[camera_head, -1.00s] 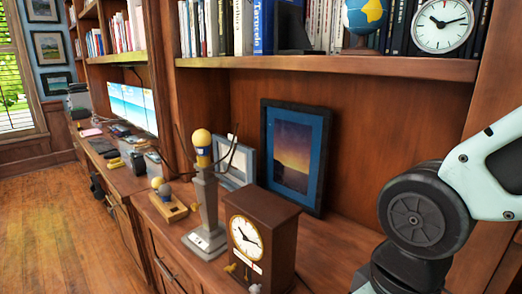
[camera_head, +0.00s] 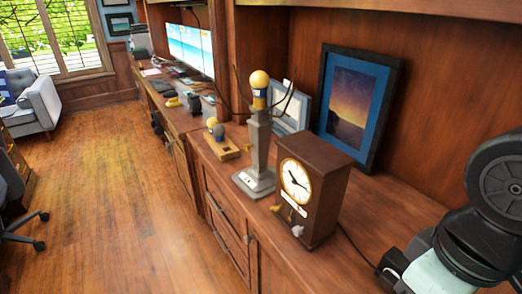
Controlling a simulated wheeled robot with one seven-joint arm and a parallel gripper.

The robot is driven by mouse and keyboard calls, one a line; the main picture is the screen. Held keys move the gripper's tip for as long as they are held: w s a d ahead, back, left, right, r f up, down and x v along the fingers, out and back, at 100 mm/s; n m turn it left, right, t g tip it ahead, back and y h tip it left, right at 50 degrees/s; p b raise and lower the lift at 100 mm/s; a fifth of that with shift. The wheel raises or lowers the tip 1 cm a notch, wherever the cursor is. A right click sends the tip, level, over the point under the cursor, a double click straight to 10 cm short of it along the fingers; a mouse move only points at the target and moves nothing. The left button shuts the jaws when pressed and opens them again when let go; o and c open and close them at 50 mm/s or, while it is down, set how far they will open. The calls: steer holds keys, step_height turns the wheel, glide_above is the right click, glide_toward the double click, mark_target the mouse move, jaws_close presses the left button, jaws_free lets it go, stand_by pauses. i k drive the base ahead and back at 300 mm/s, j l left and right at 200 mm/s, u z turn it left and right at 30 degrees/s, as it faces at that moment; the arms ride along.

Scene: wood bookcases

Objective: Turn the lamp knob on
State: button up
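The lamp (camera_head: 259,150) stands upright on the bookcase counter, left of the wooden clock. It has a grey column, a wide grey foot and a round yellow bulb (camera_head: 260,80) at its top. Thin dark curved wires rise around the bulb. A small pale plate with dark marks (camera_head: 246,179) is on the front of the foot. I cannot make out a knob clearly. My gripper is not in view. Part of my arm shows at the right edge, apart from the lamp and to the right of the clock.
A brown clock (camera_head: 329,187) stands close right of the lamp. A wooden block with small round balls (camera_head: 222,148) lies to its left. Two frames (camera_head: 353,105) lean behind. A desk with monitors (camera_head: 190,50) is farther left. The wooden floor (camera_head: 110,200) in front is open.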

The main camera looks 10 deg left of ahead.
mark_target(247, 147)
steer(key=j+u, duration=0.3)
steer(key=j, duration=1.1)
